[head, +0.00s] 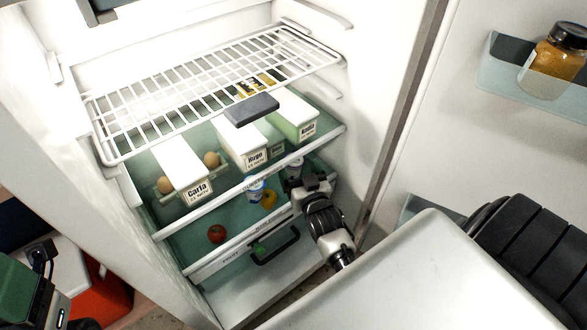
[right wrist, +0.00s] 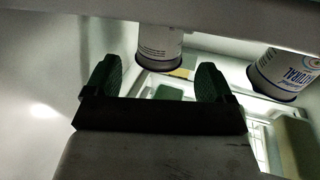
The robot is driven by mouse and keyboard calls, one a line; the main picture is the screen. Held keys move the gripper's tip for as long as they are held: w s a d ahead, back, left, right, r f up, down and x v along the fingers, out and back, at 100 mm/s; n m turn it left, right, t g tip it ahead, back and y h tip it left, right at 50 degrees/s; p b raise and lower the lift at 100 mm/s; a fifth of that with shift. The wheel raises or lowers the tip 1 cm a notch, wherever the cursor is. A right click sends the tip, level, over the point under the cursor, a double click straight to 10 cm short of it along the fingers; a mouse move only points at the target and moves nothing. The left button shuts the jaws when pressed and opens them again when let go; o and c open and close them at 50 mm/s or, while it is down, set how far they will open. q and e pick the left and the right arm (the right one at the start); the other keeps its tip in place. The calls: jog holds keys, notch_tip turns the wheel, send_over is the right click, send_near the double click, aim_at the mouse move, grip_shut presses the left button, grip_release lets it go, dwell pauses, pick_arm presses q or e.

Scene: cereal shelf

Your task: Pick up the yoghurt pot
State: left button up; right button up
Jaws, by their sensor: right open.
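A white yoghurt pot (head: 294,168) stands at the right of the lower fridge shelf, partly hidden by my right gripper (head: 312,183). In the right wrist view a white pot (right wrist: 160,47) shows just beyond and between the open fingers of my right gripper (right wrist: 157,80). I see no finger clearly touching it. A second pot with blue lettering (right wrist: 285,75) is at the right of that view. In the head view a pot with a blue label (head: 254,188) stands left of the gripper.
A wire shelf (head: 200,90) and boxes labelled Carla (head: 180,160), Hugo (head: 235,140) and Nadia (head: 292,112) are above. A yellow item (head: 268,199) and a tomato (head: 217,234) lie near the pots. The open door (head: 440,130) is at right, holding a jar (head: 558,58).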

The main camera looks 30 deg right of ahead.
jog(key=x, duration=0.1)
jog(key=b+x, duration=0.1)
jog(key=shift+w+d+f, duration=0.15)
jog(key=shift+w+f, duration=0.1)
jog(key=shift+f, duration=0.05)
jog(key=shift+w+d+r, duration=0.1)
jog(key=shift+w+r, duration=0.05)
jog(key=shift+w, duration=0.4)
jog(key=c, duration=1)
jog(key=shift+r, duration=0.1)
jog(key=shift+c, duration=0.2)
